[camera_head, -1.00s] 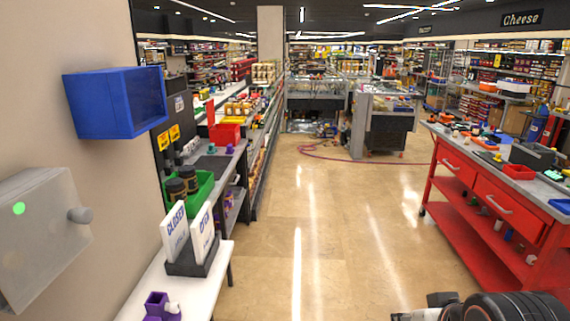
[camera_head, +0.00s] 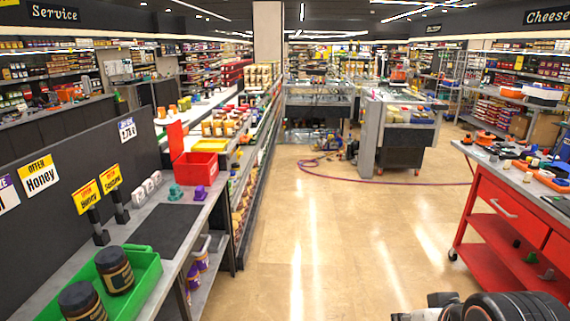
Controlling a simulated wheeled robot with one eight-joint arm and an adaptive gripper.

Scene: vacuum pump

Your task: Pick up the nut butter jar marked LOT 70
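Two dark jars with black lids and gold-edged labels are in a green bin (camera_head: 148,282) at the lower left. The farther jar (camera_head: 114,270) appears whole, and the nearer jar (camera_head: 82,302) is cut off by the bottom edge. I cannot read a lot number on either, nor tell which is LOT 70. A dark part of my arm shows at the bottom right, far from the jars. My gripper's fingers cannot be made out in the frame.
The bin stands on a grey shelf unit with a dark mat (camera_head: 152,231) and a red bin (camera_head: 196,169) beyond. A red workbench (camera_head: 500,222) stands at the right. The aisle floor (camera_head: 320,240) between is clear; a purple hose (camera_head: 345,178) lies farther back.

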